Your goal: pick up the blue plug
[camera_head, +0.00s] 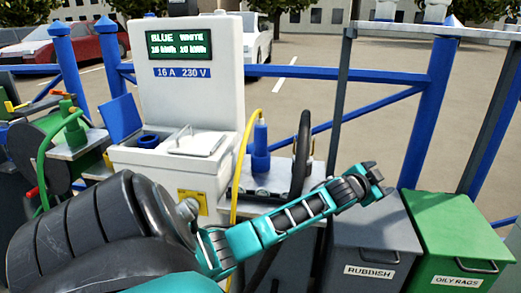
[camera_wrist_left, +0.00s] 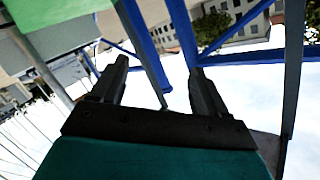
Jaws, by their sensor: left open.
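The blue plug (camera_head: 260,146) stands upright on a grey ledge (camera_head: 285,182) to the right of the white power pedestal (camera_head: 205,60). A yellow cable (camera_head: 240,165) loops from its top and runs down in front. My left arm crosses in front of the ledge. My left gripper (camera_head: 378,177) is beyond the plug to the right, above the grey rubbish bin. In the left wrist view, my left gripper (camera_wrist_left: 160,70) is open with nothing between its fingers. The plug is not seen in that view. My right gripper is in neither view.
The pedestal has a blue socket (camera_head: 149,140) with an open lid. A grey rubbish bin (camera_head: 372,236) and a green oily rags bin (camera_head: 455,235) stand right. Blue rails (camera_head: 424,110) run behind.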

